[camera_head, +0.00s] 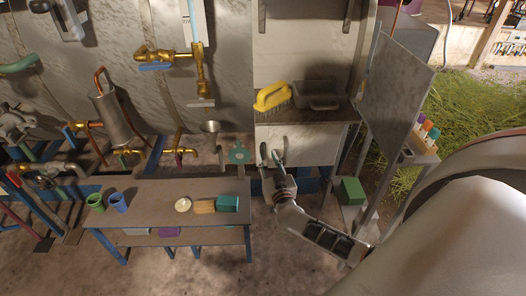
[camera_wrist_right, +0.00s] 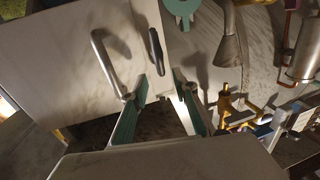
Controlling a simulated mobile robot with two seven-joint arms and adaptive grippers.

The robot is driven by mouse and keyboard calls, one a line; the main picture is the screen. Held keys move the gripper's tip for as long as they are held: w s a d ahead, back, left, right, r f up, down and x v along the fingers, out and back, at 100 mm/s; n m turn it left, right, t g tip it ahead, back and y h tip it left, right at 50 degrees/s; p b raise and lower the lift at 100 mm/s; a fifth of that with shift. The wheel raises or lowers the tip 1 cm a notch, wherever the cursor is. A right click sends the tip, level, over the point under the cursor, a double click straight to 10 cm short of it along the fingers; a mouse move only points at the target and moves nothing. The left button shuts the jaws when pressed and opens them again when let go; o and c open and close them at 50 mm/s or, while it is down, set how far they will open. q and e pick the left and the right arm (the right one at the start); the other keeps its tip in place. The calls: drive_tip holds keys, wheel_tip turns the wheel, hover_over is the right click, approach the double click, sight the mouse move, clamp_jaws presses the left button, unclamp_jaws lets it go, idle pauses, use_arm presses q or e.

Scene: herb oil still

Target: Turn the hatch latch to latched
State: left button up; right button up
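The hatch (camera_head: 310,140) is a pale panel on the front of the cabinet, and it fills the upper left of the right wrist view (camera_wrist_right: 60,60). A dark, slim latch lever (camera_wrist_right: 156,50) sits near its edge, beside a silver bar handle (camera_wrist_right: 108,62). The latch (camera_head: 263,151) also shows small in the head view. My right gripper (camera_head: 273,158) is at the front of the hatch. In the wrist view its teal-padded fingers (camera_wrist_right: 161,88) are apart and empty, with the latch's near end just beyond the gap. Whether they touch is unclear. My left gripper is out of view.
A yellow brush (camera_head: 272,96) and a dark tray (camera_head: 318,97) are on the cabinet top. A large tilted panel (camera_head: 395,90) stands to the right. A low table (camera_head: 150,213) with cups and blocks stands left of my right arm. Brass pipework (camera_head: 200,75) is on the wall.

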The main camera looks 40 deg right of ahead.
sight(263, 148)
drive_tip(key=b+x, duration=0.1)
drive_tip(key=x, duration=0.4)
clamp_jaws()
